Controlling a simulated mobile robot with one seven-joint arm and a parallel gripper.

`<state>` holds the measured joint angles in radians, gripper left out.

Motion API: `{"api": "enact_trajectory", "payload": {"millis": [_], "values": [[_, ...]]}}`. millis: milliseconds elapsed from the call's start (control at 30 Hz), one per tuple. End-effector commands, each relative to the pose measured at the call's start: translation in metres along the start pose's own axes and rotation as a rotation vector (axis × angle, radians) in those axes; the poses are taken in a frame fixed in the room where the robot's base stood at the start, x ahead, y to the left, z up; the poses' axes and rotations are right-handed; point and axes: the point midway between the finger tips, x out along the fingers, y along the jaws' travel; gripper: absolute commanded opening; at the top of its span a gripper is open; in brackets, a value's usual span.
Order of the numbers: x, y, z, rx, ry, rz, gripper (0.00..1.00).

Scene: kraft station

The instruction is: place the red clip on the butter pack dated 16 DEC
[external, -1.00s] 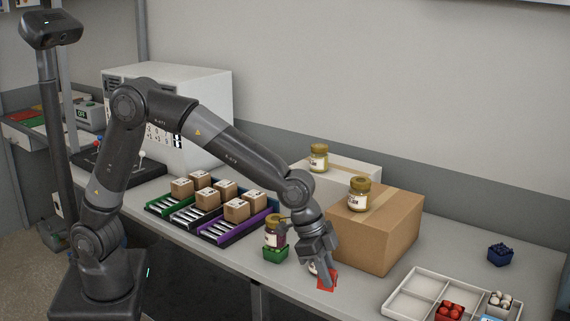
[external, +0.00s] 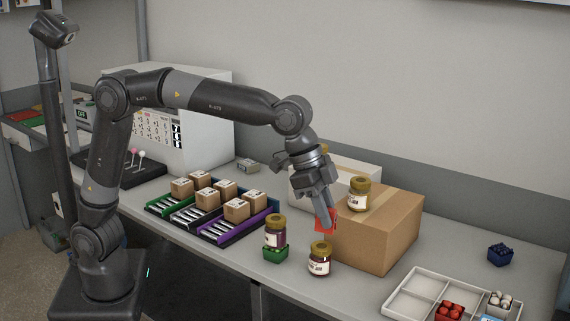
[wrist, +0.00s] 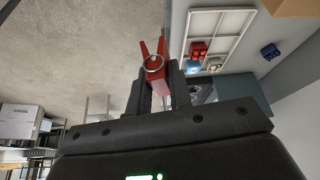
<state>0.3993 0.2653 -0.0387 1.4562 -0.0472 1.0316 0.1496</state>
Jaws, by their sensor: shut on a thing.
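My gripper (external: 324,208) is shut on the red clip (external: 327,220) and holds it above the table, in front of the large brown carton. In the wrist view the red clip (wrist: 144,54) sticks out between the dark fingers (wrist: 158,85), with a metal ring on it. Several small brown packs with white labels (external: 237,210) stand on the roller lanes left of my gripper. Their dates are too small to read, and I cannot tell which is dated 16 DEC.
A jar (external: 319,260) stands on the table below my gripper. The brown carton (external: 400,232) bears a jar (external: 358,195).

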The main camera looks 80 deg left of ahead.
Motion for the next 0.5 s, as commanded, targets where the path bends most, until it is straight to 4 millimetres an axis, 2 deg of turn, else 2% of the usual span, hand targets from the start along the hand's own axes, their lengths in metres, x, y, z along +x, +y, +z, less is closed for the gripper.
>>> {"api": "enact_trajectory", "payload": {"millis": [33,267,367,500], "values": [[0.001,-0.012,0.000,-0.018,0.000,-0.008,0.00],[0.000,-0.064,0.003,-0.099,0.000,-0.038,0.00],[-0.002,-0.098,0.006,-0.151,0.001,-0.059,0.00],[-0.006,-0.158,0.017,-0.244,0.000,-0.095,0.00]]}}
